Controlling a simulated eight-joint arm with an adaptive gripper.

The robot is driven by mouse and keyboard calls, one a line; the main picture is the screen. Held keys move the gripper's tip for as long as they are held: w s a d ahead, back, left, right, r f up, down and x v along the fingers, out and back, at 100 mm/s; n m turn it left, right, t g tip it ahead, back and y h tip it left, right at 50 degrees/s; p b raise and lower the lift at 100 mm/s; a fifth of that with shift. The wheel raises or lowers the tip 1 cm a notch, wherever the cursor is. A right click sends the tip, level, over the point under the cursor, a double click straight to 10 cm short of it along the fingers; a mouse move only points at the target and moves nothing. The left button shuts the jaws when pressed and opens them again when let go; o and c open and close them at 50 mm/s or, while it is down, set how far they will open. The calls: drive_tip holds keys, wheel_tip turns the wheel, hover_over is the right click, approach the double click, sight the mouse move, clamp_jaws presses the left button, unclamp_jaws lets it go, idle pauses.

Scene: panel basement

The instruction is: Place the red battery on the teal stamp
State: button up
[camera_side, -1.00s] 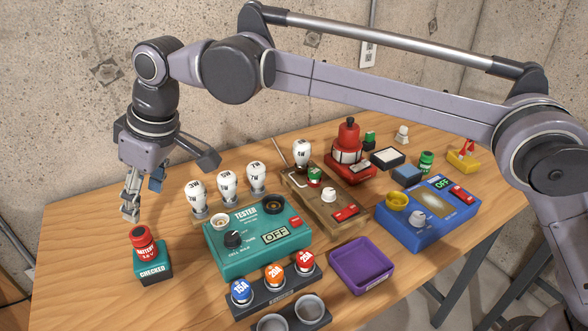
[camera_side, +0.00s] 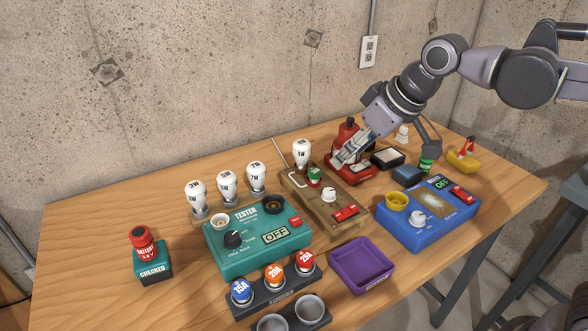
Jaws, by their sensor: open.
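The red battery (camera_side: 144,243) stands upright on the teal stamp (camera_side: 152,268), a small block marked CHECKED at the left of the table. The battery touches nothing else. My gripper (camera_side: 341,161) is open, at the back right of the table, in front of the red lantern-like device (camera_side: 350,140), far to the right of the battery. It appears to hold nothing.
A teal tester (camera_side: 255,250) reading OFF stands mid-table with several bulbs behind it. A wooden board (camera_side: 325,205), a purple tray (camera_side: 345,268) and a blue device (camera_side: 430,225) lie to its right. Fuses and cups (camera_side: 300,312) are at the front.

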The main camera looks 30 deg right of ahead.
drive_tip(key=s+d+f+m, duration=0.1)
drive_tip(key=s+d+f, duration=0.2)
drive_tip(key=s+d+f+m+h, duration=0.1)
drive_tip(key=s+d+f, duration=0.2)
drive_tip(key=s+d, duration=0.1)
drive_tip(key=s+d+f+m+t, duration=0.1)
drive_tip(key=s+d+f, duration=0.3)
drive_tip(key=shift+s+d+h, duration=0.15)
drive_tip(key=shift+s+h, duration=0.1)
drive_tip(key=shift+h, duration=0.15)
idle(0.5)
